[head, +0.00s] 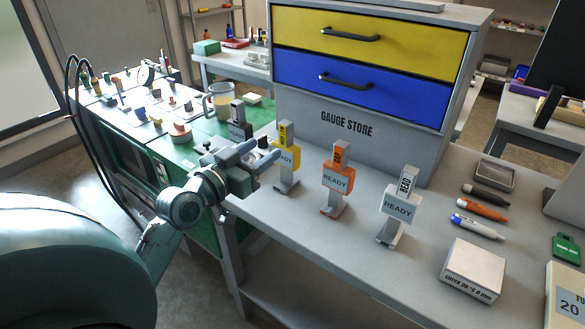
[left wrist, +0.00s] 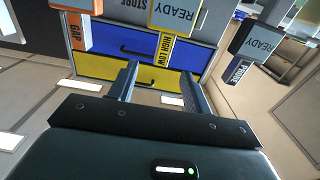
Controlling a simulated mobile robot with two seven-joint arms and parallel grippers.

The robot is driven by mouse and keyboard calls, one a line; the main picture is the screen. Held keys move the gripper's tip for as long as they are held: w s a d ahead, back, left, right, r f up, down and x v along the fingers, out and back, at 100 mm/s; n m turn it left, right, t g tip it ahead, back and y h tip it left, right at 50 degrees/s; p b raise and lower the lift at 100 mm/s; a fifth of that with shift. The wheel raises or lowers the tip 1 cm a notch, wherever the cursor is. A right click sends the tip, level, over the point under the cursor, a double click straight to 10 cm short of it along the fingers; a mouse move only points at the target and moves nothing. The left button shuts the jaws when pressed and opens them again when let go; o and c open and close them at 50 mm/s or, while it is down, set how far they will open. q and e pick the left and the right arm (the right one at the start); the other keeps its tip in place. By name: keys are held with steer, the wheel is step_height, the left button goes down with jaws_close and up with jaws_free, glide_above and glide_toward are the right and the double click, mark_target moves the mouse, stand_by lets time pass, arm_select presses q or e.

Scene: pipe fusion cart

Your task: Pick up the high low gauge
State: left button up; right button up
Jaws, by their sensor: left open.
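The high low gauge (head: 285,134) is yellow with a "READY" tag and stands upright on a small grey stand on the bench. In the left wrist view its yellow "HIGH LOW" part (left wrist: 164,47) appears upside down, ahead of and between my fingers. My left gripper (head: 265,156) is open and empty, its fingertips pointing at the gauge from the left. In the left wrist view the fingers (left wrist: 160,86) are apart with nothing between them. In the head view the gripper lies close to the gauge; contact cannot be told. My right gripper is not in view.
A dark probe gauge (head: 238,117) stands to the left, an orange gap gauge (head: 338,178) and a white gauge (head: 401,204) to the right. The gauge store cabinet (head: 350,125) rises behind. A jug (head: 217,103) stands at the back left. Bare bench lies in front.

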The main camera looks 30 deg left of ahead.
mark_target(291, 129)
arm_select(q)
steer(key=w, duration=0.6)
steer(key=shift+w+d+p, duration=0.15)
steer(key=shift+d+p, duration=0.05)
steer(key=shift+p, duration=0.2)
steer(key=w, duration=0.4)
steer(key=shift+w+a+p, duration=0.1)
steer(key=shift+w+p, duration=0.05)
steer(key=shift+p, duration=0.25)
steer(key=shift+w, duration=0.55)
steer(key=shift+c, duration=0.3)
jaws_close()
